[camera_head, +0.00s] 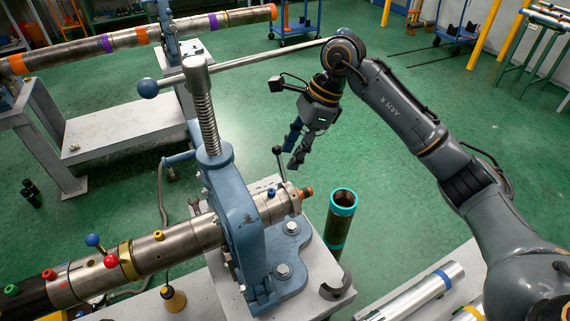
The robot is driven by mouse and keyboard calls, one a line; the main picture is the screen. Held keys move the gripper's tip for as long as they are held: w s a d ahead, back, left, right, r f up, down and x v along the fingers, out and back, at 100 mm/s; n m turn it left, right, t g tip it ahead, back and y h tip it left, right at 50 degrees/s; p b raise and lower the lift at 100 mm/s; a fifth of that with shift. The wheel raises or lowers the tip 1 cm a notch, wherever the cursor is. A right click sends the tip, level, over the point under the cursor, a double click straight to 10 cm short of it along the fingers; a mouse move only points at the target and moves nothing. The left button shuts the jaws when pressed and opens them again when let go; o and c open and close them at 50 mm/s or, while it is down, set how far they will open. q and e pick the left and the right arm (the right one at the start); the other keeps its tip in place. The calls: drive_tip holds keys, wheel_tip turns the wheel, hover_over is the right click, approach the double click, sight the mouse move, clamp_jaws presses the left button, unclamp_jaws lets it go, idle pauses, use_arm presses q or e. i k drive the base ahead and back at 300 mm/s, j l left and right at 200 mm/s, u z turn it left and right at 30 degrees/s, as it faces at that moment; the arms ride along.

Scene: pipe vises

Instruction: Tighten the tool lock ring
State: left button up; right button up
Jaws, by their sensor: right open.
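The metal tool (190,240) lies lengthwise through the blue vise (243,225), with coloured knobs and a yellow band on its left part. Its right end sticks out past the vise and carries a stepped metal collar (276,205), a short lever with a black knob (277,151) and an orange-brown tip (306,193). I cannot tell for sure which band is the lock ring. My right gripper (294,149) is open and empty, fingers pointing down, close to the black knob and above the collar. Whether it touches the lever is not clear. My left gripper is not in view.
The vise's long handle bar (245,60) with a blue ball end crosses above the tool. A dark pipe with a cyan rim (342,205) stands upright right of the vise. Metal cylinders (425,292) lie at the lower right. Green floor is open behind.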

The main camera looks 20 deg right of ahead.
sight(112, 261)
drive_tip(key=k+j, duration=0.2)
drive_tip(key=k, duration=0.3)
drive_tip(key=k+j, duration=0.25)
drive_tip(key=k, duration=0.2)
drive_tip(key=k+j, duration=0.2)
drive_tip(key=k, duration=0.3)
